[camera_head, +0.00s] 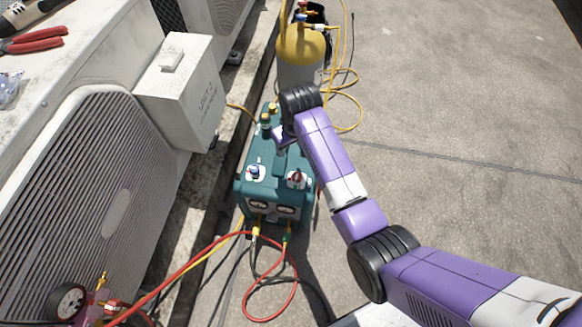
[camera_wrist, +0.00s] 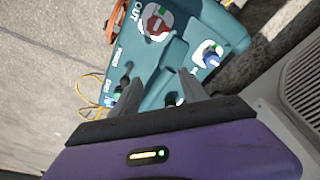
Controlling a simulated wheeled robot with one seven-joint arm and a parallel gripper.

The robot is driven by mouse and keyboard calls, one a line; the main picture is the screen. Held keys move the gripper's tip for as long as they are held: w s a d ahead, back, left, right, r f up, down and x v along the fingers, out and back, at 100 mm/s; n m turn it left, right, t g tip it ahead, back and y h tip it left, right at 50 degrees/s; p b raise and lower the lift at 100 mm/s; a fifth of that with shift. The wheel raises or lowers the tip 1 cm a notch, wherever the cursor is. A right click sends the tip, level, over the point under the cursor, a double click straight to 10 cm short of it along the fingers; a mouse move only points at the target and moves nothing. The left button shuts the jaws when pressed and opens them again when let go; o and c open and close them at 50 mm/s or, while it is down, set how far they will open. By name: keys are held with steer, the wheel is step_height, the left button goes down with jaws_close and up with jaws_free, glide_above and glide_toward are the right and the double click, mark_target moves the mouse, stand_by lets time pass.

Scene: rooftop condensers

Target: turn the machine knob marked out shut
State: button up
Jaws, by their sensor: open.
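The teal machine (camera_head: 262,200) stands on the ground, with gauges on its front face. Its red knob (camera_head: 297,179) sits at the right of the top; in the wrist view the red knob (camera_wrist: 155,22) is on a white plate beside the letters OUT. A blue knob (camera_head: 255,172) sits to its left; it also shows in the wrist view (camera_wrist: 210,57). My gripper (camera_wrist: 157,80) is open and empty over the machine's top, its fingertips apart from both knobs. In the head view my wrist partly hides the gripper and the machine's back.
A yellow-topped cylinder (camera_head: 302,50) stands behind the machine with yellow hoses. A condenser (camera_head: 75,190) with a grey box (camera_head: 182,90) is close on the left. Red hose (camera_head: 268,315) loops in front. Open pavement (camera_head: 470,110) lies to the right.

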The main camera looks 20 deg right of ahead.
mark_target(297, 176)
steer(key=s, duration=0.1)
steer(key=s+f+g, duration=0.1)
steer(key=s, duration=0.1)
steer(key=s+g, duration=0.1)
steer(key=shift+s+f, duration=0.4)
step_height(297, 176, down, 8)
steer(key=b, duration=0.3)
steer(key=shift+a+r+b, duration=0.1)
steer(key=shift+r+b, duration=0.05)
steer(key=shift+b, duration=0.15)
jaws_close()
